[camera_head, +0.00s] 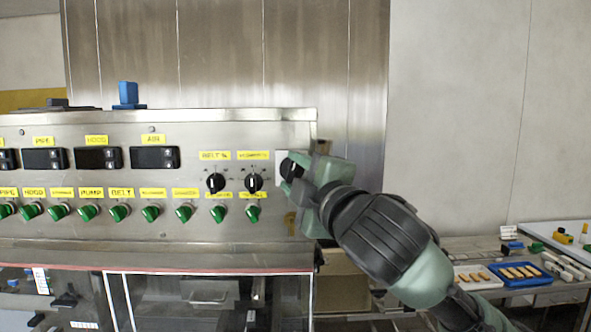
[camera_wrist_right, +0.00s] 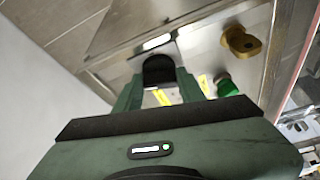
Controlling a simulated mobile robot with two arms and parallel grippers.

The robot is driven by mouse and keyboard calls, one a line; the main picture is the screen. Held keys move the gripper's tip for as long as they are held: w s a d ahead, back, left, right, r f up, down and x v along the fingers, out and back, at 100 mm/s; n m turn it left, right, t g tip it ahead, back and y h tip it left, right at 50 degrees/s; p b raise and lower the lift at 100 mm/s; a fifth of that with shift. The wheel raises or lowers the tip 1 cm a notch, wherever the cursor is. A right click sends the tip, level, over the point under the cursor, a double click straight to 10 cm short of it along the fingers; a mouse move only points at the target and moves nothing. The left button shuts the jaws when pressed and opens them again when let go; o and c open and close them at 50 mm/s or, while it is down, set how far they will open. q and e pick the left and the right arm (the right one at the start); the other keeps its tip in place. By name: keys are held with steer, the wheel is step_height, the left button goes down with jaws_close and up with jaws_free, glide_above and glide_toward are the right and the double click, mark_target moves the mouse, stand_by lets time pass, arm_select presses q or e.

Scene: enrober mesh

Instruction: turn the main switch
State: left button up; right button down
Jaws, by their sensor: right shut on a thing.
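The main switch (camera_head: 285,164) appears to be the black knob on a pale plate at the right end of the steel control panel (camera_head: 130,232). My right gripper (camera_head: 293,172) is at it, reaching in from the right, and partly hides it. In the right wrist view the black knob (camera_wrist_right: 158,70) sits between the two green fingers of my right gripper (camera_wrist_right: 158,85), which are shut on it. The switch's exact angle is hard to tell. My left gripper does not show.
Two black selector knobs (camera_head: 216,183) and a row of green knobs (camera_head: 151,213) lie left of the gripper. A brass-coloured fitting (camera_wrist_right: 241,42) is close by below. A blue tray (camera_head: 522,273) stands on a bench at right. A blue block (camera_head: 128,94) tops the panel.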

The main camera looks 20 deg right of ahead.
steer(key=shift+r+n+g, duration=0.1)
steer(key=shift+n+g, duration=0.3)
steer(key=shift+n, duration=0.9)
steer(key=c, duration=0.9)
jaws_free()
steer(key=shift+s+d+b, duration=0.2)
steer(key=shift+s+b, duration=0.7)
steer(key=shift+s, duration=1.05)
steer(key=shift+s+d+b, duration=0.2)
steer(key=shift+s+b, duration=0.7)
steer(key=shift+s, duration=1.05)
